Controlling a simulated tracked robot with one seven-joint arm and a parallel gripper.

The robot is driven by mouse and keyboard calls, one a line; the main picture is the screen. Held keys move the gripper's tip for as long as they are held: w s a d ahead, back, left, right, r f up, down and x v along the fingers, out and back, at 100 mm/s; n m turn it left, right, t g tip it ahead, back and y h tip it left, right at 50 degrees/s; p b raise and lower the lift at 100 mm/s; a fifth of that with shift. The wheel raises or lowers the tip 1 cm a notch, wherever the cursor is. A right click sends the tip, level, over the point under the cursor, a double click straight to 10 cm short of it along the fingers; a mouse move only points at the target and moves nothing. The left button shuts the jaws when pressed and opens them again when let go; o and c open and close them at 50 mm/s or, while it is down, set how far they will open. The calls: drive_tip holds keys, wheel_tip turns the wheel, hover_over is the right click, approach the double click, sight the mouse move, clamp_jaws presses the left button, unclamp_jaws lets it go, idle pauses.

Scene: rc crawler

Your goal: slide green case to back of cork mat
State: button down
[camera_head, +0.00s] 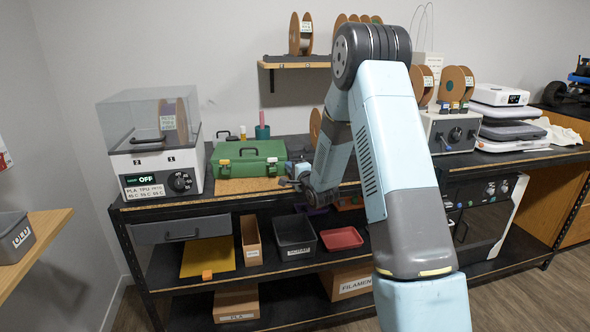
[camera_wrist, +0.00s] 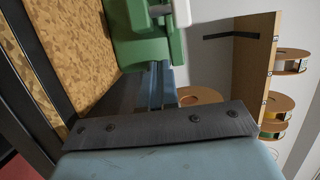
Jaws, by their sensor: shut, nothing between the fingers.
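My gripper (camera_head: 284,182) is shut and empty, low at the front right corner of the case. In the wrist view, the green case (camera_wrist: 143,48) is at the top, right beyond my fingers (camera_wrist: 157,84). The cork mat (camera_wrist: 75,45) shows at the left there. I cannot tell whether the fingers touch the case. The part of the mat under the case is hidden.
A filament dryer (camera_head: 155,150) with a clear lid stands left of the case. A teal cup (camera_head: 262,132) and small bottles stand behind it. A wall shelf (camera_head: 290,63) with a spool hangs above. Bins fill the lower shelves.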

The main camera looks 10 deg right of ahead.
drive_tip(key=shift+d, duration=0.1)
drive_tip(key=s+d, duration=0.1)
drive_tip(key=d, duration=0.1)
drive_tip(key=s+d, duration=0.1)
drive_tip(key=shift+s+d+f, duration=0.1)
drive_tip(key=shift+s+d, duration=0.1)
drive_tip(key=shift+d, duration=0.15)
drive_tip(key=v, duration=0.9)
drive_tip(key=s+r+n+g+h, duration=0.55)
drive_tip(key=s+r+n, duration=0.25)
drive_tip(key=s+r, duration=0.5)
drive_tip(key=s+a+r+n+g, duration=0.1)
drive_tip(key=s+r+n+g, duration=0.2)
drive_tip(key=s, duration=1)
drive_tip(key=s+a+r+n+g+y, duration=0.1)
drive_tip(key=s+a+r+n+g, duration=0.1)
drive_tip(key=s, duration=1.1)
drive_tip(key=shift+s+a+r+n+g, duration=0.25)
drive_tip(key=shift+r+n+g, duration=0.35)
drive_tip(key=shift+n, duration=0.4)
